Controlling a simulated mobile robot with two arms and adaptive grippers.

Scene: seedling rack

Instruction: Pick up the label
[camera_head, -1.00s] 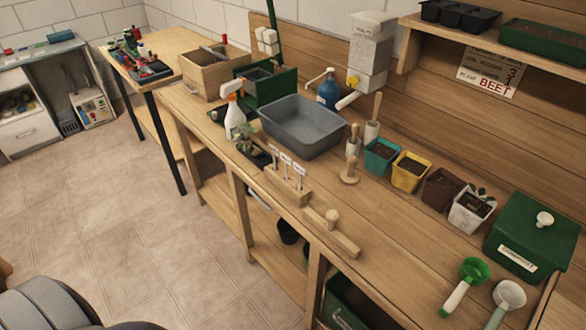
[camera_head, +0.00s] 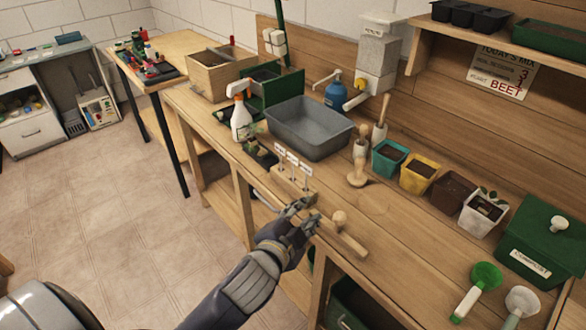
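Several small white labels (camera_head: 292,159) stand upright on thin stems in a wooden block (camera_head: 294,188) near the front edge of the bench. My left gripper (camera_head: 306,215) is just in front of and below this block, at the bench's front edge. Its fingers look parted, with nothing seen between them. It is apart from the labels. My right gripper is not in view.
A wooden piece with a knob (camera_head: 340,232) lies right beside my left gripper. A wooden tamper (camera_head: 357,172) stands behind it. A grey basin (camera_head: 310,128), spray bottle (camera_head: 241,118) and several pots, including a teal one (camera_head: 388,158), stand farther back.

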